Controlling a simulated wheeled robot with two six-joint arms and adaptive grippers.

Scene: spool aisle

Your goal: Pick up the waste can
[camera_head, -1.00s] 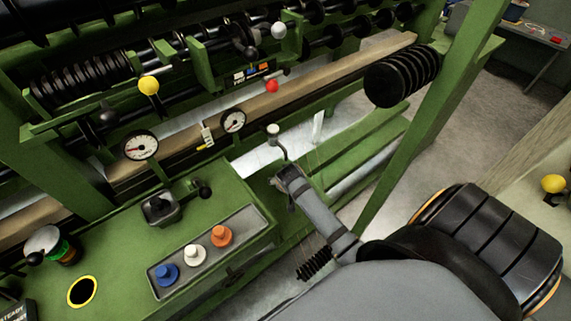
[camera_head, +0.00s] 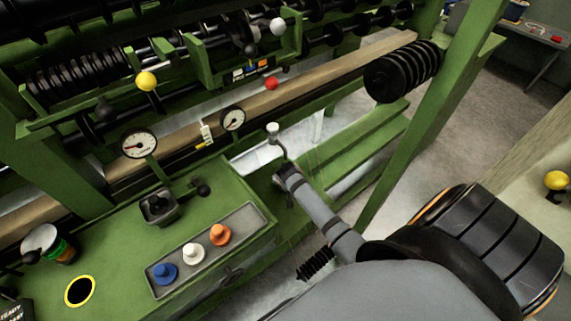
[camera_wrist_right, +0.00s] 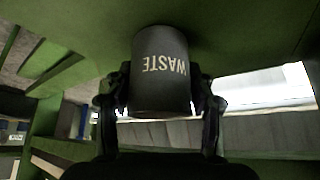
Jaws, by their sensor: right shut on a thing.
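The waste can (camera_wrist_right: 161,98) is a dark grey cylinder with pale "WASTE" lettering, upside down in the right wrist view. My right gripper (camera_wrist_right: 161,82) is shut on it, with one black finger on each side. A green surface lies close behind the can's far end in that view; I cannot tell whether they touch. In the head view my right arm reaches in from the lower right to the green bench; its gripper and the waste can do not show clearly there. My left gripper is not in view.
A green bench (camera_head: 120,240) carries coloured knobs on a grey panel (camera_head: 245,225), a yellow-rimmed hole (camera_head: 80,291) and a banded jar (camera_head: 55,246). Gauges (camera_head: 139,144) and a ball-topped crank (camera_head: 272,130) stand near my arm. A green post (camera_head: 430,120) rises to its right.

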